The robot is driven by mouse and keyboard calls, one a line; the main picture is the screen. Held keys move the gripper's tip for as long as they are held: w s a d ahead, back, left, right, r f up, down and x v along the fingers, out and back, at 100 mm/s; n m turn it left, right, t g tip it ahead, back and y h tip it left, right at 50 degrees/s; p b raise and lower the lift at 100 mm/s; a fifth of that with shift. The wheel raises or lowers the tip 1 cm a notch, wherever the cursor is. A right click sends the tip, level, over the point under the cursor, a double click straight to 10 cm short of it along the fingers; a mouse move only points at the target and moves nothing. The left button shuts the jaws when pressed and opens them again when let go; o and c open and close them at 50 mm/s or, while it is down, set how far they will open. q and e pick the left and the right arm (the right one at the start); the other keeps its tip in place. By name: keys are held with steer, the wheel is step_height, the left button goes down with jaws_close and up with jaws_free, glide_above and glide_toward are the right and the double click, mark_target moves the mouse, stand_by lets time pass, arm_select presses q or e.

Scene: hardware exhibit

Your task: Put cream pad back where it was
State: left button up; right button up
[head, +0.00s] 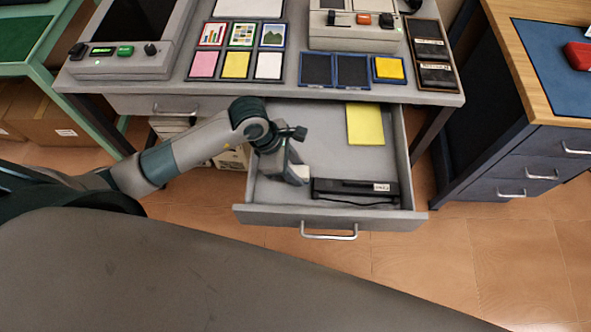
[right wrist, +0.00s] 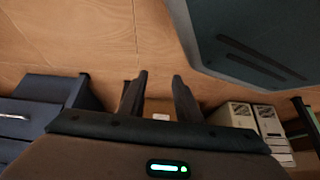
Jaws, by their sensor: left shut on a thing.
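My left gripper (head: 291,174) reaches down into the open grey drawer (head: 262,213). It is shut on a small pale cream thing (head: 300,172), which looks like the cream pad; the fingers hide much of it. This thing is low in the drawer, beside the left end of a black device; I cannot tell whether it touches the drawer floor. A yellow pad (head: 365,124) lies at the drawer's back right. My right gripper (right wrist: 158,76) shows only in the right wrist view, with its fingers apart and nothing between them.
The black device (head: 354,191) lies along the drawer front. On the desk (head: 287,91) above are several framed cards, two dark blue-edged trays (head: 334,70) and one with a yellow square (head: 389,68). A dark cabinet (head: 520,165) stands at right.

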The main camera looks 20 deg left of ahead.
arm_select(q)
steer(key=shift+f, duration=0.75)
arm_select(e)
steer(key=shift+s+d+f, duration=0.15)
steer(key=shift+s+f, duration=0.1)
steer(key=shift+s, duration=0.2)
steer(key=shift+s+d+f, duration=0.1)
steer(key=shift+s+f, duration=0.1)
steer(key=shift+s, duration=0.25)
steer(key=shift+w, duration=0.15)
arm_select(q)
steer(key=o, duration=1)
arm_select(e)
steer(key=shift+w+a+r, duration=0.2)
steer(key=shift+w+r, duration=0.15)
steer(key=shift+w, duration=0.25)
steer(key=shift+s, duration=0.15)
